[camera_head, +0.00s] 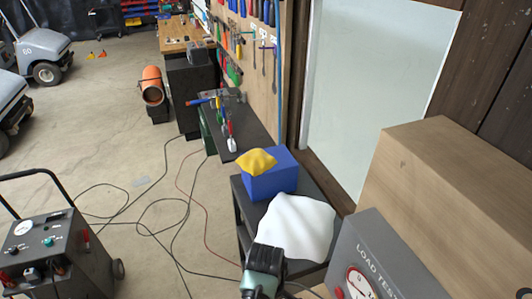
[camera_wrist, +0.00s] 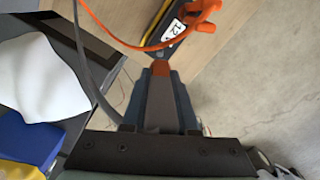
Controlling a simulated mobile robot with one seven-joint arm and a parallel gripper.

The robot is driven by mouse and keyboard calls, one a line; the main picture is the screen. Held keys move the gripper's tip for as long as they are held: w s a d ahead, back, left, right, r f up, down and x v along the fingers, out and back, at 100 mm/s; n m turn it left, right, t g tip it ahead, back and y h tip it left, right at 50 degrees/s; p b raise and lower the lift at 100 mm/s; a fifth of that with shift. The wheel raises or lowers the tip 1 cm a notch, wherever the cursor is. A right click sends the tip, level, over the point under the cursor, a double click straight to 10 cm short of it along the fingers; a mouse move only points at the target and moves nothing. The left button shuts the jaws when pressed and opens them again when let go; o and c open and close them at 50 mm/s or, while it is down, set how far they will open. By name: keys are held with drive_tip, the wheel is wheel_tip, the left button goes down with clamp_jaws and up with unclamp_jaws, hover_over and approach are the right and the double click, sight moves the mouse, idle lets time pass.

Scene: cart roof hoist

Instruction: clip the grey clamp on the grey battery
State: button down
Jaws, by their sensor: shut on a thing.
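My gripper (camera_head: 262,262) is at the bottom middle of the head view, just in front of the dark stand. In the wrist view, my gripper (camera_wrist: 160,80) is shut on what looks like the grey clamp (camera_wrist: 163,105), a grey piece with a copper-orange tip. A grey cable (camera_wrist: 85,70) runs down toward it. Beyond the tip is a dark battery (camera_wrist: 172,30) with a label reading "12", cut off by the top edge. An orange clamp (camera_wrist: 203,17) with an orange cable sits at its right end. The held clamp appears apart from the battery. The head view does not show the battery.
The dark stand (camera_head: 243,205) holds a blue box (camera_head: 270,180), a yellow cloth (camera_head: 257,161) and a white cloth (camera_head: 294,226). A grey load tester (camera_head: 390,255) stands close on the right. A charger cart (camera_head: 60,255) is at left; cables cross the floor between.

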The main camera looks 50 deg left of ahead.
drive_tip(key=shift+f+b, duration=1.9)
drive_tip(key=shift+f, duration=1)
drive_tip(key=shift+p, duration=0.55)
drive_tip(key=shift+f+b, duration=1.15)
drive_tip(key=shift+f, duration=0.45)
drive_tip(key=c, duration=0.6)
unclamp_jaws()
drive_tip(key=shift+r, duration=0.1)
wheel_tip(320, 180, up, 13)
drive_tip(key=shift+f+b, duration=0.1)
drive_tip(key=shift+b, duration=0.45)
